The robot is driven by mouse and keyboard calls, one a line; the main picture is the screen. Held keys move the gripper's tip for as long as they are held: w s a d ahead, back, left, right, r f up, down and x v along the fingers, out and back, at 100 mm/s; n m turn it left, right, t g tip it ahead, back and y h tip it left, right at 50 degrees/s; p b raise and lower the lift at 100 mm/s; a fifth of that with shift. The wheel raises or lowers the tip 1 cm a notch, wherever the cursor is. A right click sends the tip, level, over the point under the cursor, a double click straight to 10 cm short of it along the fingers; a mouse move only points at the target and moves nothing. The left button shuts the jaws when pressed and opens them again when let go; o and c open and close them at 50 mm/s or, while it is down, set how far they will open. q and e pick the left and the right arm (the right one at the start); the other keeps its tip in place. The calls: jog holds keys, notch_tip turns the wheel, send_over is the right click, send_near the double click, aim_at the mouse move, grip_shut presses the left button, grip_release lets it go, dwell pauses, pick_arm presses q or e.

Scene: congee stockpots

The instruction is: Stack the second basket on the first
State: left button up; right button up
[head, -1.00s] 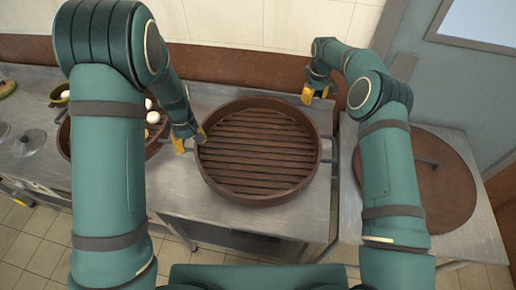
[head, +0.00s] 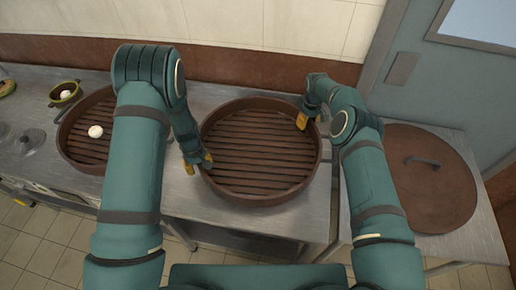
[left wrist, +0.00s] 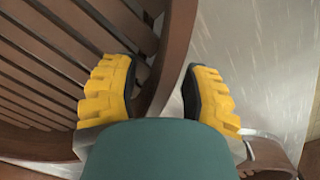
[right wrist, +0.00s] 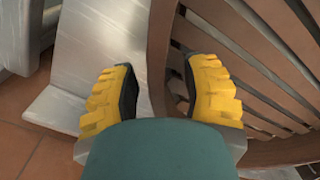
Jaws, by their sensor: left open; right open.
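A round brown slatted basket (head: 262,150), empty, sits on the steel table in the middle of the head view. A second slatted basket (head: 82,150) with a white bun (head: 95,131) in it stands to the left, partly hidden by my left arm. My left gripper (head: 198,164) is open at the middle basket's left rim; in the left wrist view the basket wall (left wrist: 172,60) runs between the fingers. My right gripper (head: 309,120) is open at its right rim; in the right wrist view the wall (right wrist: 160,60) lies between the fingers. Contact cannot be told.
A round brown lid (head: 428,185) with a handle lies on the right-hand table (head: 465,250), across a narrow gap. A small green bowl (head: 64,94) and a glass lid (head: 30,140) stand at the left. A wall rises behind the steel table (head: 235,216).

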pick_arm(q)
jog(key=shift+f, duration=0.35)
pick_arm(e)
jog(key=shift+f, duration=0.35)
pick_arm(q)
grip_shut()
pick_arm(e)
grip_shut()
jog(key=shift+r, duration=0.1)
